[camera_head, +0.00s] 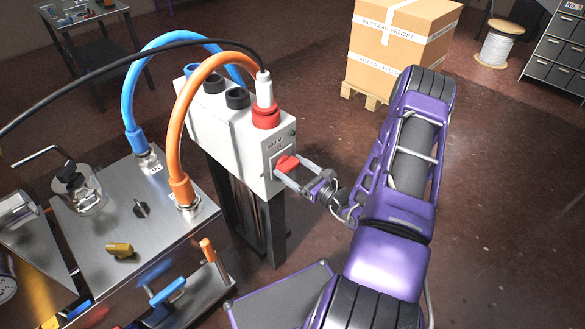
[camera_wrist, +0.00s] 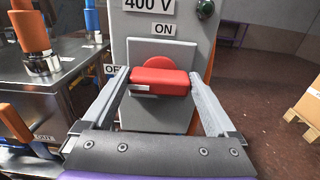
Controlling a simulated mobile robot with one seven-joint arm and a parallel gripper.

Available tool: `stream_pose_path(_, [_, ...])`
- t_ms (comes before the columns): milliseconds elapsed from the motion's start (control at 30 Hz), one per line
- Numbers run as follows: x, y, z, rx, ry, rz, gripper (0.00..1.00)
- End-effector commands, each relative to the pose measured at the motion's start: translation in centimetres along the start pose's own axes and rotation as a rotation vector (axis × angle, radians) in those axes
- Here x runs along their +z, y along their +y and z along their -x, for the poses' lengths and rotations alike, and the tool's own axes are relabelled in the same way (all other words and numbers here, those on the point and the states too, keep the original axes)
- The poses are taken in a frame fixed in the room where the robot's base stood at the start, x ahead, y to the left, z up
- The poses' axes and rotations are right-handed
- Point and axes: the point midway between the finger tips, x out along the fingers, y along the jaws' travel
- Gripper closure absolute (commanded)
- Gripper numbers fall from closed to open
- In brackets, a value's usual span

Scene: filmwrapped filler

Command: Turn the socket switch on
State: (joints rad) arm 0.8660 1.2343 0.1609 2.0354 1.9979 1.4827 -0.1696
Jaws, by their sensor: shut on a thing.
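The socket switch is a red rotary handle (camera_head: 287,163) on the end face of a white socket box (camera_head: 225,133). My gripper (camera_head: 281,172) reaches it from the right and is shut on the handle. In the wrist view the red handle (camera_wrist: 158,82) lies across between the two fingers of my gripper (camera_wrist: 159,88). The handle is roughly horizontal, with a white mark near its left end. An "ON" label (camera_wrist: 163,29) is above the handle. An "OF..." label (camera_wrist: 111,69) is at its left, partly hidden by the left finger.
A metal bench (camera_head: 95,222) with blue and orange hoses stands left of the box. A black cable with a white plug (camera_head: 264,90) enters the red socket on top. A wrapped carton (camera_head: 398,38) on a pallet stands behind.

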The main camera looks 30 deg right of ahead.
Motion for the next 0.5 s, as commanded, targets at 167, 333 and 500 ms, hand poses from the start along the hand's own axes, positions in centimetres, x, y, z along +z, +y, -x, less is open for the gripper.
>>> stream_pose_path(167, [-0.01,-0.06,0.07,-0.001,0.001,-0.045,0.63])
stream_pose_path(333, [0.02,-0.11,0.08,-0.001,0.0,-0.143,0.63])
stream_pose_path(500, [0.03,-0.23,0.1,-0.002,0.0,-0.285,0.63])
